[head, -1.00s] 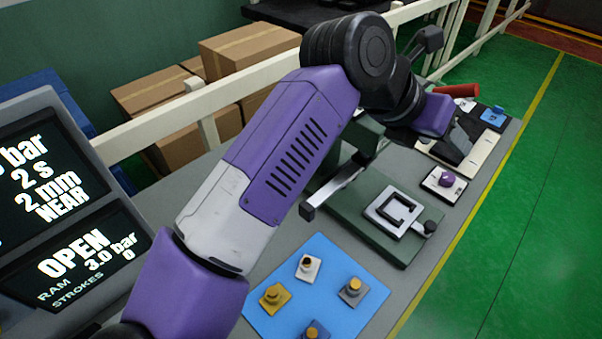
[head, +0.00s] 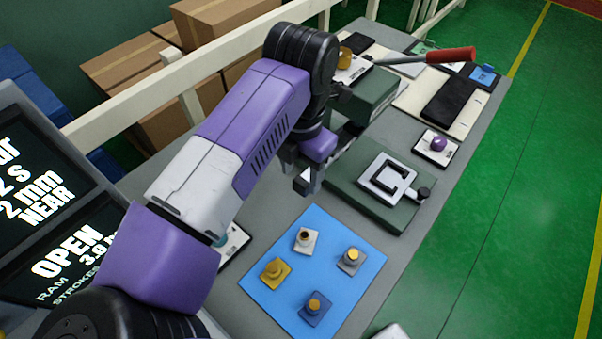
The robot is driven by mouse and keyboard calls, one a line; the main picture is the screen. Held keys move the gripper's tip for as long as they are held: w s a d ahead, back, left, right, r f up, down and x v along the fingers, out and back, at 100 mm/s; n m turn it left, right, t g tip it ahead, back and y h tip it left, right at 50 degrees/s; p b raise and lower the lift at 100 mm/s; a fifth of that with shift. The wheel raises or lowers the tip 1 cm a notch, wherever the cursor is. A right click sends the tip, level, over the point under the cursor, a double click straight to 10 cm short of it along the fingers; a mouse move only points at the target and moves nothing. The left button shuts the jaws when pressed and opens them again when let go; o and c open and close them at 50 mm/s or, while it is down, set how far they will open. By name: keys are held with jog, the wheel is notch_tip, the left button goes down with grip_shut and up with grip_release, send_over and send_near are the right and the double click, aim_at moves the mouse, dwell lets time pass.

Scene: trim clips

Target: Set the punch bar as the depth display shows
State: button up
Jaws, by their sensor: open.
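The display (head: 45,180) at the left edge is cut off. Its readable lines are "2 s", "2 mm" and "NEAR". A lower panel (head: 72,255) reads "OPEN" and "3.0", with "RAM" and "STROKES" below. A dark green press (head: 340,182) stands mid-bench, with a grey square frame and a black knob on its base. I cannot tell for certain which part is the punch bar. My gripper (head: 303,188) is open and points down beside the press's left side. My arm hides part of the press, and no contact shows.
A blue mat (head: 330,235) in front holds several small knobbed blocks. A purple knob (head: 438,143) sits on a white plate to the right. A red-handled lever (head: 450,55) sticks out at the back right. A pale rail (head: 115,120) runs behind the bench.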

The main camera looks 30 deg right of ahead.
jog(key=shift+f, duration=1.25)
grip_shut()
dwell(0.5)
